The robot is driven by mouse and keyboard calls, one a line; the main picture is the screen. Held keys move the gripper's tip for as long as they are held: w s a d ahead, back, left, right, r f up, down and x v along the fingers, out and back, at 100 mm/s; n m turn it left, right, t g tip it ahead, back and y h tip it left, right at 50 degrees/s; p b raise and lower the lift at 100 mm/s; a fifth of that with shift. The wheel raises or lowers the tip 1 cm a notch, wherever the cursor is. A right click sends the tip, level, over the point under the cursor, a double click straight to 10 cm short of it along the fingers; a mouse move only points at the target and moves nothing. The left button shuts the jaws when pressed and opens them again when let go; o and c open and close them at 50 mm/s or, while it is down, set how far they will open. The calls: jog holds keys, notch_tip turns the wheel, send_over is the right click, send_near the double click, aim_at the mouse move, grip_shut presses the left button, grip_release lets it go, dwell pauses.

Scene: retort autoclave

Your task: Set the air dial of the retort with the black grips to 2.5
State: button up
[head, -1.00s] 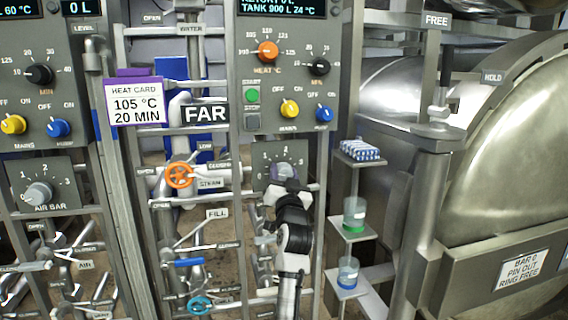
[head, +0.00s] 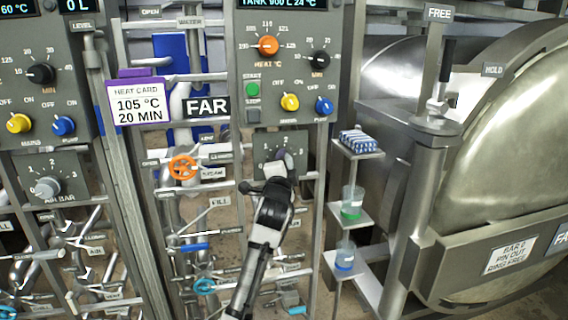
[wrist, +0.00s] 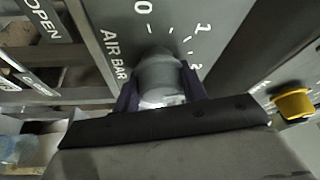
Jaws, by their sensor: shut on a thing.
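The grey air dial (head: 284,158) is on the lower plate of the right-hand panel, beside the FAR sign. In the wrist view the dial (wrist: 160,75) is a round grey knob on a plate marked AIR BAR, with 0, 1 and 2 visible. My gripper (head: 277,172) is at this dial in the head view. In the wrist view the dark purple fingers of my gripper (wrist: 160,92) are shut on the knob's two sides. The dial's pointer cannot be read. A black grip (head: 447,60) stands on a post by the right-hand vessel.
Another air dial (head: 46,187) is on the left panel. An orange valve wheel (head: 183,167) and pipes are left of my arm. A yellow knob (head: 289,102) and a blue knob (head: 324,105) are above the dial. Small shelves with jars (head: 352,200) are close on the right.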

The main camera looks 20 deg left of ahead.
jog(key=m+g, duration=0.1)
jog(key=m, duration=0.2)
jog(key=m+g, duration=0.1)
jog(key=m, duration=0.2)
jog(key=shift+h+p, duration=0.3)
jog(key=shift+p, duration=0.05)
jog(key=m+g+y+p, duration=0.1)
jog(key=m+g, duration=0.1)
jog(key=m, duration=0.2)
jog(key=shift+m+g, duration=0.3)
jog(key=shift+g, duration=0.1)
jog(key=o, duration=1)
jog(key=shift+s, duration=0.1)
jog(key=b+v, duration=0.4)
jog(key=v, duration=0.9)
jog(key=shift+s+d, duration=0.15)
jog(key=shift+s, duration=0.15)
